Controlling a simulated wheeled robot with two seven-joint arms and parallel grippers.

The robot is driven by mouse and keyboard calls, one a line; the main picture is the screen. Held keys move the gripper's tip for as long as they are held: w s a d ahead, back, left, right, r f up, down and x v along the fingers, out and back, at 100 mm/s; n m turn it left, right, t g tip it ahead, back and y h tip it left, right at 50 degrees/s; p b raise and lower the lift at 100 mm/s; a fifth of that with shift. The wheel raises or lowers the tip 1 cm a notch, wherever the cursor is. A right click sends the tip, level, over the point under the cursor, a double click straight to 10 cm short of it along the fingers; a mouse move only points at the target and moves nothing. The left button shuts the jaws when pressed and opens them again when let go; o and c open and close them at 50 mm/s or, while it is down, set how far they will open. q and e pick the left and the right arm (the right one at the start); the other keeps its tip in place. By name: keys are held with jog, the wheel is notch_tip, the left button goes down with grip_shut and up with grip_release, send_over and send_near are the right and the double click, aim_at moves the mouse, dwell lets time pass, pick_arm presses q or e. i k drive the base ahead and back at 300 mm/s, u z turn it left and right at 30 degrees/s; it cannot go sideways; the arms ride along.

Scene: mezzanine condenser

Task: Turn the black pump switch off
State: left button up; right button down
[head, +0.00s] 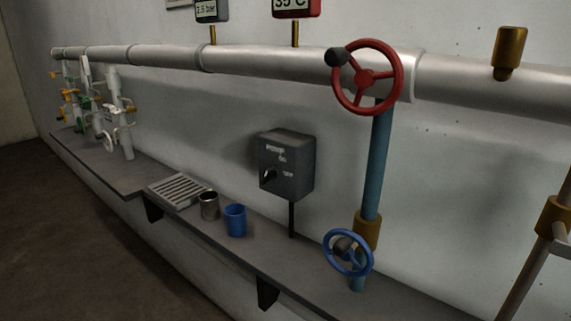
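The black pump switch is a dark box (287,165) on the wall above the shelf, with a post or conduit running down from it. Its front has white lettering that reads PUMP, with ON above and what looks like OFF lower right. A small dark knob (268,175) with a pale mark sits at the lower left of that face. The knob is too small to tell which label it points at. Neither of my grippers is in the head view.
A grey shelf (331,286) runs along the wall. It bears a metal cup (209,205), a blue cup (235,220) and a slotted grate (179,190). A red handwheel (367,77) and blue handwheel (348,252) stand right of the switch. Its front is unobstructed.

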aim_at(271, 173)
jog(key=z, duration=0.2)
jog(key=k, duration=0.15)
jog(key=u, duration=1.2)
jog(key=i, duration=0.5)
jog(key=z, duration=0.05)
